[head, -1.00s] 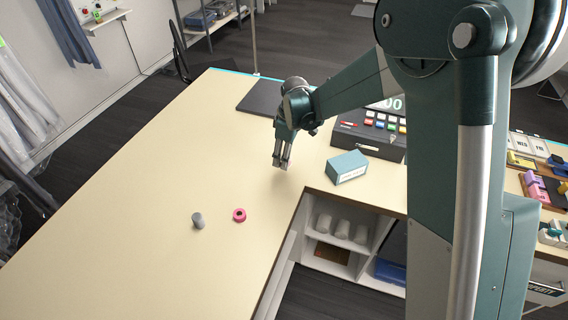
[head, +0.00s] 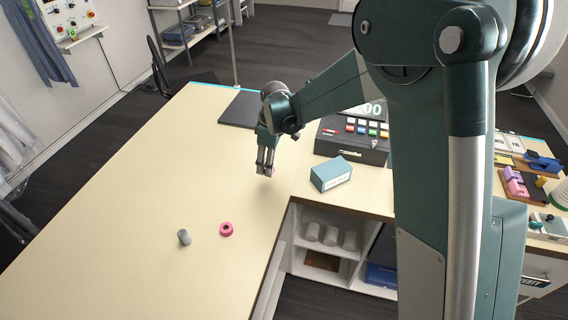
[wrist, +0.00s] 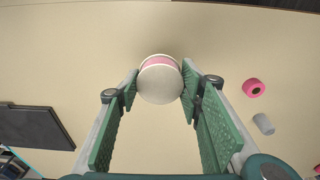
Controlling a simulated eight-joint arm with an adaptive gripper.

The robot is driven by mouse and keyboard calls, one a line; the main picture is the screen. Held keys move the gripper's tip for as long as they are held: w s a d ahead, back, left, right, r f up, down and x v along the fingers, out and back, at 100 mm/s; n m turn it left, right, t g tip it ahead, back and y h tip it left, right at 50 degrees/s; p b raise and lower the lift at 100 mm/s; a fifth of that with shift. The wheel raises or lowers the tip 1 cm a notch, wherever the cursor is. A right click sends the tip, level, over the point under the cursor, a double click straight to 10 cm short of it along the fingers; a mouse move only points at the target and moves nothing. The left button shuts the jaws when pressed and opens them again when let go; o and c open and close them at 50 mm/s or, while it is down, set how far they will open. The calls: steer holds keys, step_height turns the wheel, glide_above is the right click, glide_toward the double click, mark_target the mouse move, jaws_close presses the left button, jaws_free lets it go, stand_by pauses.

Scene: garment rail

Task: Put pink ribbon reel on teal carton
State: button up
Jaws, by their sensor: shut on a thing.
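The pink ribbon reel (wrist: 160,66) has pale round flanges with a pink band between them. It sits between my fingertips in the wrist view, and my gripper (wrist: 160,88) is shut on it. In the head view my gripper (head: 266,170) is over the tabletop, left of the teal carton and apart from it; the reel is hard to make out there. The teal carton (head: 331,173) is a box with a pale label on its front side, standing near the counter's inner edge. I do not make it out in the wrist view.
A pink ring (head: 226,229) and a grey cylinder (head: 184,237) stand on the table (head: 130,210) nearer the front. A till with coloured keys (head: 352,140) is behind the carton. A dark mat (head: 240,110) lies behind my gripper. The left tabletop is clear.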

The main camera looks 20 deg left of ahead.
steer(key=w+d+r, duration=0.2)
steer(key=w+d, duration=0.1)
steer(key=d, duration=0.3)
steer(key=w+d+r, duration=0.2)
steer(key=w+d, duration=0.2)
steer(key=d, duration=0.3)
step_height(320, 180, up, 4)
steer(key=n+b, duration=0.1)
glide_above(331, 167)
steer(key=shift+d+f, duration=0.1)
steer(key=shift+d, duration=0.25)
steer(key=shift+f, duration=0.15)
steer(key=shift+f, duration=3)
steer(key=shift+f, duration=1.9)
steer(key=shift+f, duration=0.2)
